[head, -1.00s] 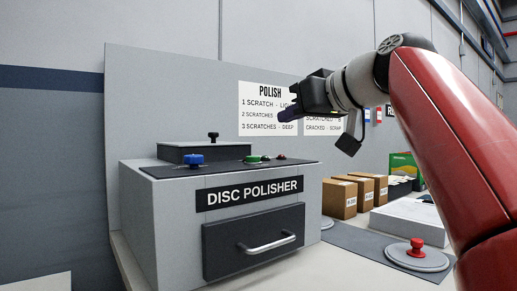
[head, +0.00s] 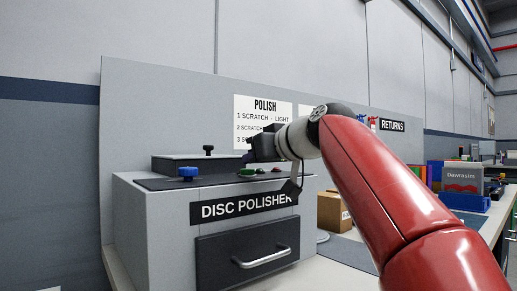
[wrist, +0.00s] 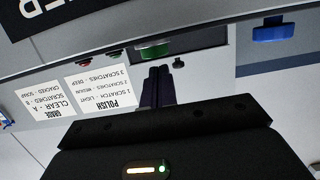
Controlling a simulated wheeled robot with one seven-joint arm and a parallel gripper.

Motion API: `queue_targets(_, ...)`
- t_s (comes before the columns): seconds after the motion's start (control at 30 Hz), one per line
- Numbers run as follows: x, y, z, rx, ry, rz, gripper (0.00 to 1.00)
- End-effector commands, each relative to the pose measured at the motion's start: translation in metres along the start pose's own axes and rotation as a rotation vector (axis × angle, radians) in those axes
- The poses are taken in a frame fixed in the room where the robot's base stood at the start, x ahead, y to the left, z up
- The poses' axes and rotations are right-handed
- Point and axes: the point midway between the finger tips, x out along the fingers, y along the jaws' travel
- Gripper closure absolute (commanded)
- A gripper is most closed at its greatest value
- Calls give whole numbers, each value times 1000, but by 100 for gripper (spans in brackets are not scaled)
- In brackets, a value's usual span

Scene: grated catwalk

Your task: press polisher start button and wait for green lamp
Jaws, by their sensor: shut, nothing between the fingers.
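The grey disc polisher (head: 150,225) stands on the counter, with a dark top panel. Its green start button (head: 247,172) sits on that panel; it also shows in the wrist view (wrist: 153,50), just beyond my fingertips. My gripper (head: 249,157) is shut and empty, its tips just above and close to the button. I cannot tell whether they touch. Small lamps (head: 275,169) sit right of the button, dark reddish in the wrist view (wrist: 113,54). I see no clearly lit green lamp.
A blue knob (head: 187,173) is left of the button, and a black knob (head: 208,149) tops the lid behind it. A drawer with a handle (head: 262,257) is in the polisher's front. A cardboard box (head: 332,211) stands to the right. A polish sign (head: 263,112) is behind.

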Motion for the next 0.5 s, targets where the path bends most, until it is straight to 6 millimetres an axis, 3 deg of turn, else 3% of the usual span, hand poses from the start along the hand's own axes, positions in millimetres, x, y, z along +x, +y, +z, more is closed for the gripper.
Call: queue_targets(0.5, 2, 0, 10, -1, 0, 1, 100)
